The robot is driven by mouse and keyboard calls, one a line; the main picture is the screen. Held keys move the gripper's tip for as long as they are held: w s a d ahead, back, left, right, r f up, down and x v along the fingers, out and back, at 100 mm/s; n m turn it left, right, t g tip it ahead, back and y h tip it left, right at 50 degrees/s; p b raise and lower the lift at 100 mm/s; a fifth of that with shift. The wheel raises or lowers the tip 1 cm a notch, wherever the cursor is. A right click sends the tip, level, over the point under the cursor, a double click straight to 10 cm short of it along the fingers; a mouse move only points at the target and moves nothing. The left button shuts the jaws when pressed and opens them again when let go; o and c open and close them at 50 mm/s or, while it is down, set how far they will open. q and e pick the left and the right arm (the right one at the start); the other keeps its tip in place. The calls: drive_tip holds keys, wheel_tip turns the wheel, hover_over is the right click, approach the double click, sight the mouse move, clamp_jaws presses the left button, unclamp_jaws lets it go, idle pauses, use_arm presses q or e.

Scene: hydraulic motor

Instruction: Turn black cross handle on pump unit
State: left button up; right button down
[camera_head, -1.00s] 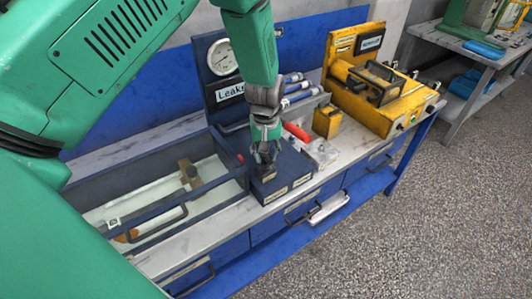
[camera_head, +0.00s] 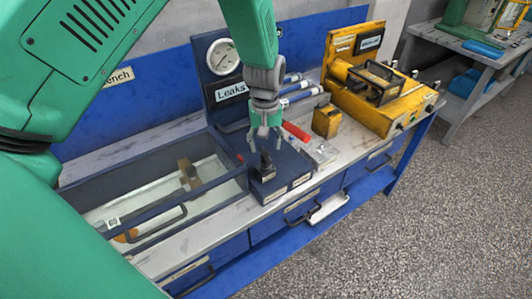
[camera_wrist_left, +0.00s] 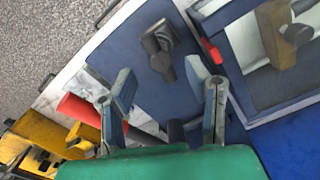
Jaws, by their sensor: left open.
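The black handle (camera_head: 265,167) stands on top of the dark blue pump unit (camera_head: 296,165), near its front left. In the left wrist view the handle (camera_wrist_left: 158,48) lies ahead of the fingertips, roughly between their lines, and is clear of them. My left gripper (camera_head: 265,146) is open and empty just above the handle in the head view. In the left wrist view its two fingers (camera_wrist_left: 160,77) are spread apart over the blue top (camera_wrist_left: 130,50). The full shape of the handle is hard to make out. My right gripper is not in view.
A pressure gauge (camera_head: 223,57) and a "Leaks" panel (camera_head: 205,95) rise behind the unit. A red handle (camera_head: 296,131) is close on the right. A glass-sided tank (camera_head: 215,180) stands left, yellow equipment (camera_head: 400,108) right. The air above the bench front is clear.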

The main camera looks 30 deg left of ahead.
sight(265, 153)
use_arm(q)
wheel_tip(265, 153, up, 7)
drive_tip(key=shift+r, duration=0.15)
idle(0.6)
